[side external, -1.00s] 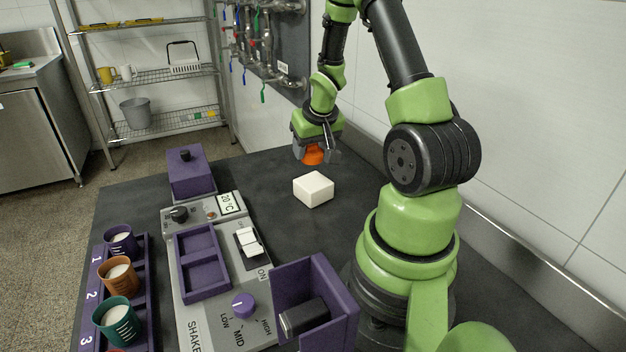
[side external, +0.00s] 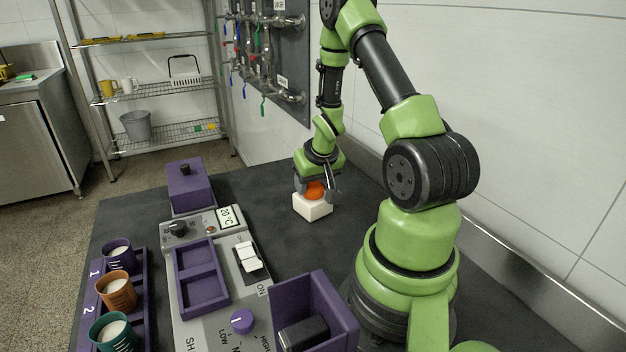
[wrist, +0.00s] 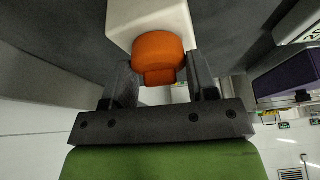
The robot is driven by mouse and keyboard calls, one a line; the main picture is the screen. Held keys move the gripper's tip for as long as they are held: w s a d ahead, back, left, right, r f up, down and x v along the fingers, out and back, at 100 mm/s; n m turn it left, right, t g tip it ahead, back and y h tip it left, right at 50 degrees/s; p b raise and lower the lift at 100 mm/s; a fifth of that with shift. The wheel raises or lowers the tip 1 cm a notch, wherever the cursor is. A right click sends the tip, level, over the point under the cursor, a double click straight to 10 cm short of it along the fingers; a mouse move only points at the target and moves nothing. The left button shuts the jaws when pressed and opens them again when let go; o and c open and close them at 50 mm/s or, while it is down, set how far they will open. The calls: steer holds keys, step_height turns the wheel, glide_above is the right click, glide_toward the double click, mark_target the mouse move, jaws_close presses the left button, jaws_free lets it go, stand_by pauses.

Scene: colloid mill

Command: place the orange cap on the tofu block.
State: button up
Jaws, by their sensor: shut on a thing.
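The white tofu block (side external: 313,209) sits on the dark worktop. The orange cap (side external: 315,188) is between the fingers of my gripper (side external: 316,192), which is shut on it. The cap is right over the block's top and appears to touch it, though I cannot tell whether it rests there. In the wrist view the orange cap (wrist: 158,56) shows between the two dark fingers (wrist: 160,82), with the white block (wrist: 150,14) just beyond it. The fingers hide part of the block's top edge.
The grey shaker panel (side external: 222,275) with a purple tray (side external: 202,278) and knobs lies left of the block. A purple open box (side external: 318,305) stands in front. A rack (side external: 140,290) holds several cups at left. The worktop around the block is clear.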

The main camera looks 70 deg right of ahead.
steer(key=o, duration=0.9)
steer(key=a+r+n+t, duration=0.1)
steer(key=a+r, duration=0.6)
steer(key=r, duration=0.3)
steer(key=a+r+n+t, duration=0.1)
steer(key=a+r, duration=0.5)
steer(key=r, duration=0.4)
steer(key=s+a+r+n+t+y, duration=0.1)
steer(key=s+a+r+y, duration=0.1)
steer(key=a, duration=0.5)
steer(key=s+a+r+n+t+y, duration=0.1)
steer(key=s+a+r+n+y, duration=0.1)
steer(key=s+a, duration=0.3)
steer(key=shift+a+r+y, duration=0.5)
steer(key=shift+a+r, duration=0.3)
steer(key=shift+a, duration=0.1)
